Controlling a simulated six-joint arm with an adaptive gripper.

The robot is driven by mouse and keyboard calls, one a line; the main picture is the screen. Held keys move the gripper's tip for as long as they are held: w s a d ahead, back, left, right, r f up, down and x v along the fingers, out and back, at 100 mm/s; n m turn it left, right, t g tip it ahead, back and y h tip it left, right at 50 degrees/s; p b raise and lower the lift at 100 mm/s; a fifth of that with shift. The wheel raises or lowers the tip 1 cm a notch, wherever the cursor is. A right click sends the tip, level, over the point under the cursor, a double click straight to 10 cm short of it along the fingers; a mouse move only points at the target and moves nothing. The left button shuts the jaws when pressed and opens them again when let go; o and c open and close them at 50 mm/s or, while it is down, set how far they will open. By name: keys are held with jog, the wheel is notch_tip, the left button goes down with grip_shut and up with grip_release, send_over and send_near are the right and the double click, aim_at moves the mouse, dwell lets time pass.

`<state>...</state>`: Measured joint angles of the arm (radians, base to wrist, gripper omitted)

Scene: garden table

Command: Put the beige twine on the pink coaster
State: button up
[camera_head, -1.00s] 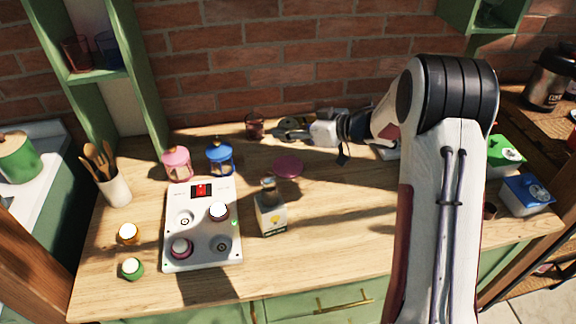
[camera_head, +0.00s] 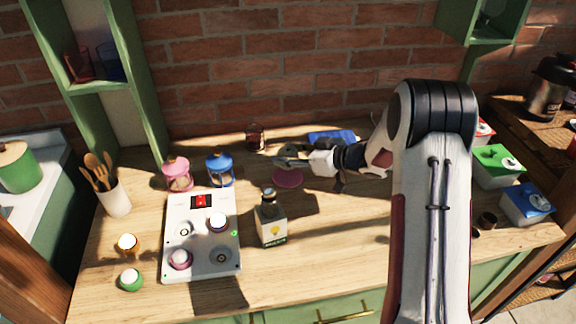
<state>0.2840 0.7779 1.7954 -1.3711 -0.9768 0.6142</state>
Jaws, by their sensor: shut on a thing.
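The pink coaster (camera_head: 288,179) is a flat round disc on the wooden table, behind the bottle-like carton. My gripper (camera_head: 287,160) reaches in from the right, at the coaster's far edge in the picture. It is shut on a small beige thing, the twine (camera_head: 292,150), which is mostly hidden by the fingers. The twine appears above or just behind the coaster. I cannot tell how high it is or whether it touches the coaster.
A carton with a dark-capped bottle top (camera_head: 270,220) stands in front of the coaster. A blue lantern (camera_head: 219,170) and pink lantern (camera_head: 177,175) stand left, behind a white hob panel (camera_head: 203,262). A brown jar (camera_head: 256,137) and blue object (camera_head: 333,137) are at the back.

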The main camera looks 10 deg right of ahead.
jog(key=shift+f, duration=0.3)
jog(key=shift+f, duration=0.15)
jog(key=shift+f, duration=1.75)
jog(key=shift+f, duration=0.15)
jog(key=o, duration=1.1)
jog(key=shift+o, duration=0.2)
jog(key=shift+s+d+r, duration=0.1)
jog(key=shift+d+r, duration=0.05)
jog(key=shift+r, duration=0.1)
jog(key=v, duration=1.1)
jog(key=shift+s+d, duration=0.25)
